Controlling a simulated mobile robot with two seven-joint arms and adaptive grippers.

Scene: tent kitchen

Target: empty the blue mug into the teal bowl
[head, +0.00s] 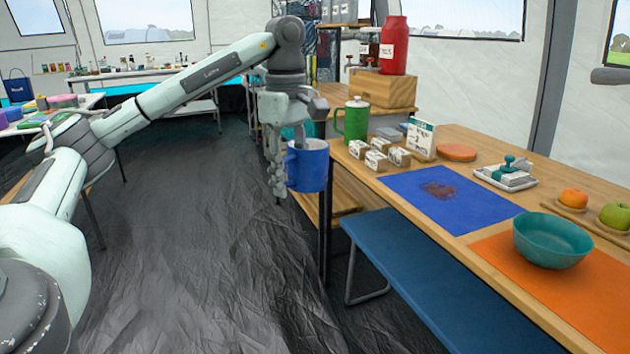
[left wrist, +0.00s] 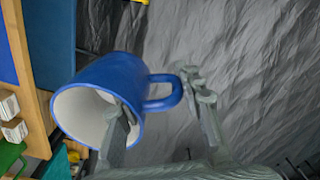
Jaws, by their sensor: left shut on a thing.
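The blue mug (head: 308,166) hangs in the air just off the near-left end of the wooden table, looking about upright. My left gripper (head: 284,158) is shut on its wall. In the left wrist view, the mug (left wrist: 112,92) shows a white inside, with one finger in its mouth and the other outside near the handle; whether it holds anything is hidden. The teal bowl (head: 552,238) stands upright on the orange mat (head: 492,246) at the right, well apart from the mug. Its visible inside looks empty. My right gripper is not in view.
On the wooden table (head: 462,136) are a blue mat (head: 485,204) with a dark patch, a green lidded pitcher (head: 354,122), several small white boxes, a butter dish (head: 506,174), an orange (head: 573,198) and an apple (head: 614,215). A blue bench (head: 425,275) runs along the front.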

